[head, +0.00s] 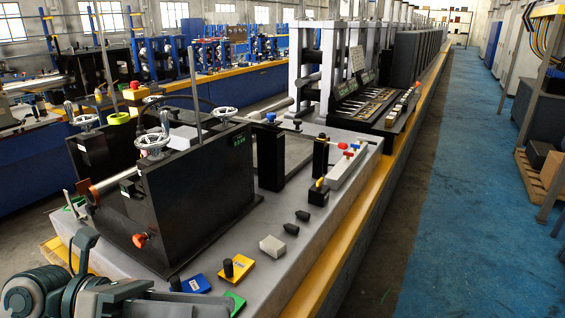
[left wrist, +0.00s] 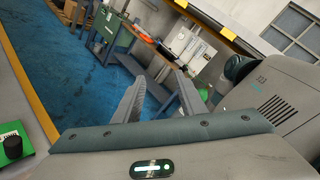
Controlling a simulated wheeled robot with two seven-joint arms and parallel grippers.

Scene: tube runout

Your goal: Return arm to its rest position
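My left arm shows at the bottom left of the head view, low beside the near end of the grey machine bed (head: 250,285). In the left wrist view my left gripper (left wrist: 160,84) has its two fingers spread apart with nothing between them. The fingers point out over the blue floor (left wrist: 68,65), toward a workbench in the distance. In the head view the gripper's fingers cannot be made out. My right gripper is in neither view.
A black roller stand (head: 205,195) with handwheels stands on the bed. Near its front edge are a blue block (head: 197,284), a yellow block (head: 238,268) and a white block (head: 272,246). Green blocks (head: 236,302) lie close to my arm. The blue aisle (head: 470,210) at right is clear.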

